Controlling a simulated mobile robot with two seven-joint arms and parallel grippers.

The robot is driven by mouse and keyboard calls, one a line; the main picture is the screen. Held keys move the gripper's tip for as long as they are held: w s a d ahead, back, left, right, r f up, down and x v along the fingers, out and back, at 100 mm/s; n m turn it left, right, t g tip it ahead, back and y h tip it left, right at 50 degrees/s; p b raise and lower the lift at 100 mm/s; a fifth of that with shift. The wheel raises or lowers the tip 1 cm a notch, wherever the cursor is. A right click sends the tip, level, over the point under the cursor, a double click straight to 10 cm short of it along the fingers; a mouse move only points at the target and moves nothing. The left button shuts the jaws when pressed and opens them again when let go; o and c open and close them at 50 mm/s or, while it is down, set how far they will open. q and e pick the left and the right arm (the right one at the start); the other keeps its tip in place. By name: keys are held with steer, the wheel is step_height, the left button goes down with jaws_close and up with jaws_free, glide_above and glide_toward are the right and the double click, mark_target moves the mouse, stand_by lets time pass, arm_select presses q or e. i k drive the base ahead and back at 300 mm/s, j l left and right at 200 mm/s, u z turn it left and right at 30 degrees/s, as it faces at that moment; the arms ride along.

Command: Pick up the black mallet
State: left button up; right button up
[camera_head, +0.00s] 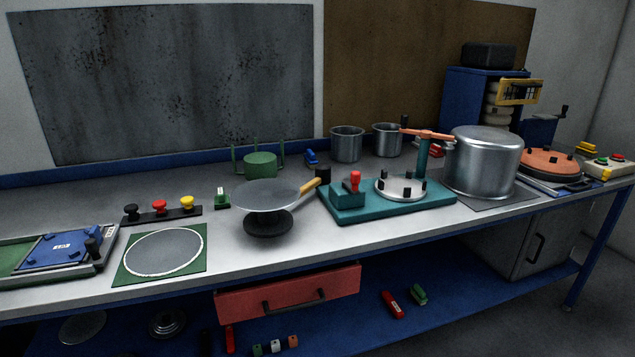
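A black block-shaped head on a short wooden handle, which looks like the black mallet (323,175), is right of the middle of the table. Its handle slants down-left to the rim of a round grey metal disc (266,194). I cannot tell whether the handle rests on the disc, lies behind it or is joined to it. The disc sits on a dark round stand (268,222). Neither of my grippers is in view.
A teal base (350,215) with a red-handled press stands close right of the mallet. A large steel pot (484,162) is further right. A green mat with a grey disc (163,252) lies left. A red drawer (288,292) is under the table's front edge.

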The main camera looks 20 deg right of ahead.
mark_target(323, 169)
steer(key=i+l+u, duration=0.1)
steer(key=i+l, duration=0.15)
steer(key=i+l+u, duration=0.15)
steer(key=l, duration=0.2)
steer(key=i+l+u, duration=0.1)
steer(key=i+l, duration=0.15)
steer(key=l, duration=0.1)
